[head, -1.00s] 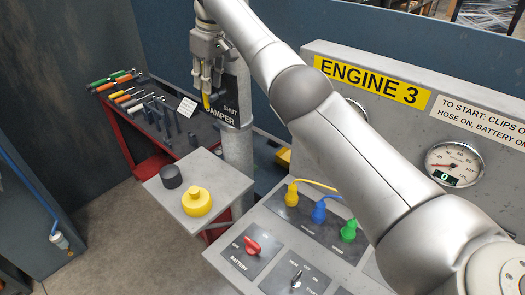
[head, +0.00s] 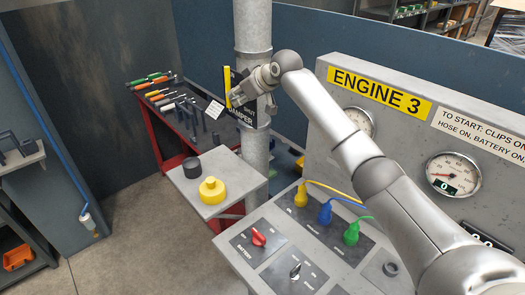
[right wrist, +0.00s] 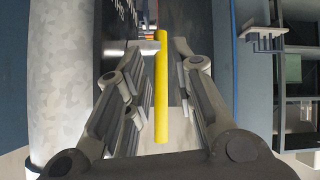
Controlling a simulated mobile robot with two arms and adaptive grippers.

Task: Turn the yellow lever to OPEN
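The yellow lever (head: 227,79) stands upright beside the grey pipe at the black DAMPER plate (head: 247,112). The word SHUT shows on the plate; no OPEN mark is readable. My right gripper (head: 235,98) is at the lever's lower part, reaching in from the right. In the right wrist view the lever (right wrist: 161,88) runs upright between the spread fingers (right wrist: 160,48), with a gap visible on both sides. Whether a finger touches it cannot be told. My left gripper is not in view.
The grey pipe (head: 254,60) stands close beside the lever. A tool bench (head: 185,115) is behind it. A small shelf (head: 232,190) with a yellow cap (head: 212,190) and a black cap (head: 192,167) is below. The engine panel (head: 315,150) is to the right.

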